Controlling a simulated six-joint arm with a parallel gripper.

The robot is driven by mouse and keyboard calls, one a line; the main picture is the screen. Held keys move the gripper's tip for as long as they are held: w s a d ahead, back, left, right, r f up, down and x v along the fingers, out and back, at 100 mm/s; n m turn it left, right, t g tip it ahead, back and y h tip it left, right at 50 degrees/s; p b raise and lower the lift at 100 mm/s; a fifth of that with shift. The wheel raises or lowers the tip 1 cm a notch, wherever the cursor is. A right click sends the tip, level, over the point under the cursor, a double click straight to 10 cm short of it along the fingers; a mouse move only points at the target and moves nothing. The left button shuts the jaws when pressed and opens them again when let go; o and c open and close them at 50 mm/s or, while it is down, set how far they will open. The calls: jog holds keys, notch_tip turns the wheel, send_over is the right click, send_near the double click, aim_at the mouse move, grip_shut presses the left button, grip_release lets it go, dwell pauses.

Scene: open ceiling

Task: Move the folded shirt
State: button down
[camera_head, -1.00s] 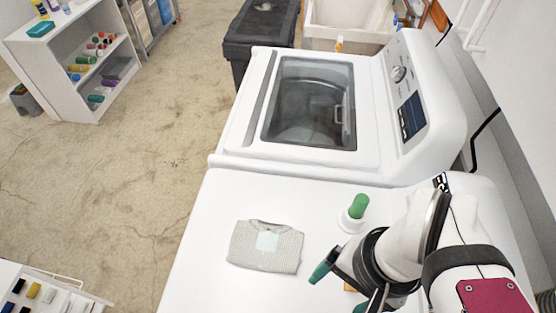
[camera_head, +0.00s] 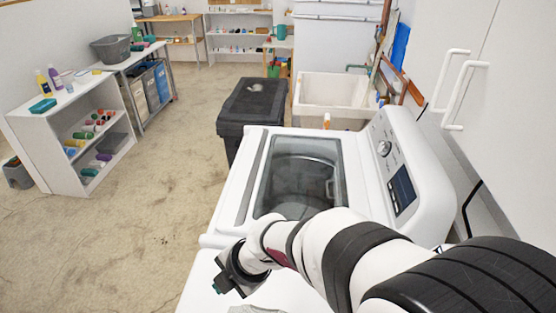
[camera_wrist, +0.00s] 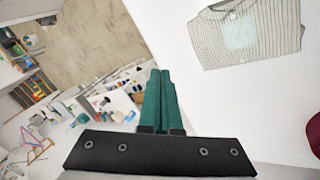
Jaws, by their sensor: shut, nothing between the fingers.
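The folded shirt (camera_wrist: 245,35) is light grey and ribbed with a paler square patch. It lies flat on the white machine top (camera_wrist: 215,95) at the upper right of the wrist view. In the head view only a sliver of it (camera_head: 255,309) shows at the bottom edge, mostly cut off and behind my arm. My gripper (camera_wrist: 161,72) has its green fingers pressed together, with nothing between them. It is above the machine top, to the left of the shirt in the wrist view. My gripper also shows in the head view (camera_head: 220,287), near the front-left edge of the machine top.
A white washer (camera_head: 225,225) with a clear lid stands beyond my arm. Behind it are a black bin (camera_head: 232,118) and a white sink (camera_head: 330,95). A white shelf unit (camera_head: 50,135) with bottles stands at the left. Open floor (camera_head: 150,225) lies between.

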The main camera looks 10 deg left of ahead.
aim_at(259, 303)
jog(key=s+d+f+n+g+h, duration=0.55)
jog(key=s+n, duration=0.25)
jog(key=s, duration=0.2)
jog(key=x, duration=0.6)
jog(key=d+x, duration=0.1)
jog(key=x, duration=0.3)
jog(key=shift+w+f, duration=0.15)
jog(key=w, duration=0.3)
jog(key=shift+w+a, duration=0.1)
jog(key=shift+w, duration=0.45)
jog(key=w, duration=1.4)
jog(key=shift+w+a, duration=0.2)
jog(key=shift+a, duration=0.1)
